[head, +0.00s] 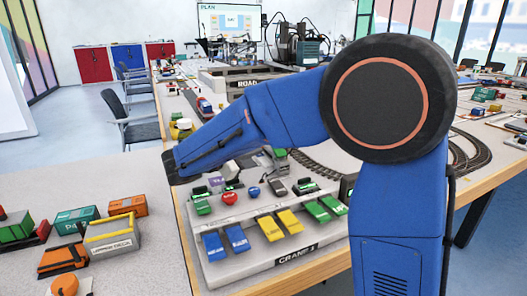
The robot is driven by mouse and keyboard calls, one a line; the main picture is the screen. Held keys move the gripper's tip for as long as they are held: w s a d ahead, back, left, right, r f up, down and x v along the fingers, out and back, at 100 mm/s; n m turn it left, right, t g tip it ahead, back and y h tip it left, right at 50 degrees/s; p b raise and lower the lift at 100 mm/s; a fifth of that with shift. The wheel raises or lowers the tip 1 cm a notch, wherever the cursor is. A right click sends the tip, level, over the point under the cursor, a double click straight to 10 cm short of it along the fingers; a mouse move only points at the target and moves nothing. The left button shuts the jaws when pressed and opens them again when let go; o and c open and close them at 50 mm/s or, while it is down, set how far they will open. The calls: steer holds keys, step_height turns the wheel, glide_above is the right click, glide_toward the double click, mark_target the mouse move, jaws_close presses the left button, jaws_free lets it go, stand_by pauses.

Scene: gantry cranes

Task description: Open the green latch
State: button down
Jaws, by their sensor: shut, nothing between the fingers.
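A light grey control panel (222,266) marked "CRANE" stands on the table below my arm. Several green parts are on it: a round green button (202,207) at the left, small green-topped pieces along its back edge (200,190), and two green rockers (317,211) at the right. I cannot tell which of these is the green latch, or its position. My gripper (173,166) is at the dark end of my blue arm, above the panel's back left corner. It is shut and empty, apart from the green parts. My arm hides some of the panel's back.
A red button (229,198), blue rockers (213,246) and yellow rockers (270,227) are on the panel. Toy containers (113,238) and vehicles crowd the table at the left. Curved rail track (467,160) lies at the right. Chairs (140,123) stand beyond the left edge.

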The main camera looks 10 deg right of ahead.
mark_target(279, 150)
steer(key=w+a+m+g, duration=0.3)
steer(key=a, duration=0.1)
steer(key=x, duration=1)
steer(key=shift+d+r, duration=0.15)
steer(key=shift+d, duration=0.1)
steer(key=shift+s+h, duration=0.1)
steer(key=shift+h, duration=0.2)
steer(key=shift+s+r+m+t, duration=0.4)
steer(key=shift+r+m, duration=0.15)
steer(key=shift+m, duration=0.25)
steer(key=m, duration=0.1)
steer(key=s+r+m+t, duration=0.1)
steer(key=s+m, duration=0.1)
steer(key=m, duration=0.1)
steer(key=shift+s+d+r+t+h, duration=0.2)
steer(key=shift+d+r+t+h, duration=0.1)
steer(key=shift+r+h, duration=0.1)
steer(key=shift+s, duration=0.15)
